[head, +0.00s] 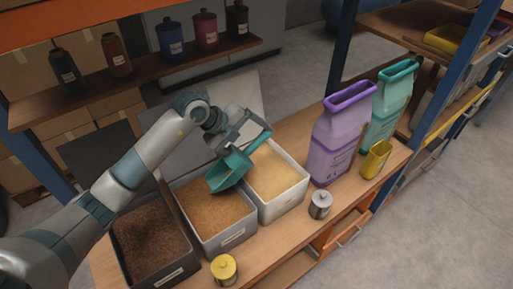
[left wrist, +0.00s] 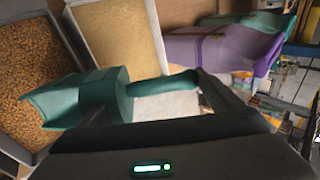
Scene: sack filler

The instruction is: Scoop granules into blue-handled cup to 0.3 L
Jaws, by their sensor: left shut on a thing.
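A teal scoop (head: 232,170) is held by my left gripper (head: 245,132), which is shut on its handle. The scoop's mouth points down and left over the middle bin (head: 231,240) of orange-brown granules, close to their surface; I cannot tell if it touches them or holds any. The scoop (left wrist: 85,100) also shows in the left wrist view, its mouth to the left. A bin of dark brown granules (head: 150,236) is to the left and a bin of pale yellow granules (head: 275,174) to the right. I make out no blue-handled cup. My right gripper is not in view.
A purple sack (head: 336,140) and a teal sack (head: 388,108) stand right of the bins, with a yellow container (head: 376,159) before them. A metal canister (head: 320,204) and a yellow weight-like canister (head: 224,268) stand near the front edge. Several bottles line the shelf (head: 130,82) behind.

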